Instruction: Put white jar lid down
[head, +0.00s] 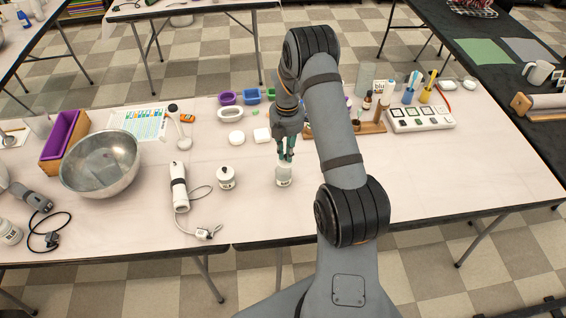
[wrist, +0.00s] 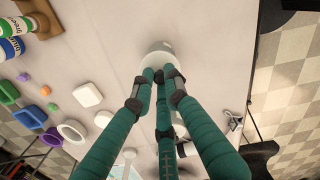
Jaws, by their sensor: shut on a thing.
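My gripper (head: 286,156) points down over the table with its green-wrapped fingers drawn together. A small white jar with a label (head: 284,178) stands upright directly below the fingertips. The fingers are closed on the white jar lid (head: 284,167), at the top of this jar. I cannot tell whether the lid rests on the jar or is just above it. In the wrist view, the fingertips (wrist: 162,76) meet at a round white shape (wrist: 157,54), and the fingers hide part of it.
A steel bowl (head: 100,165) is further left. Soap moulds (head: 231,114) and a tray of squares (head: 421,118) lie behind. The table front right is clear.

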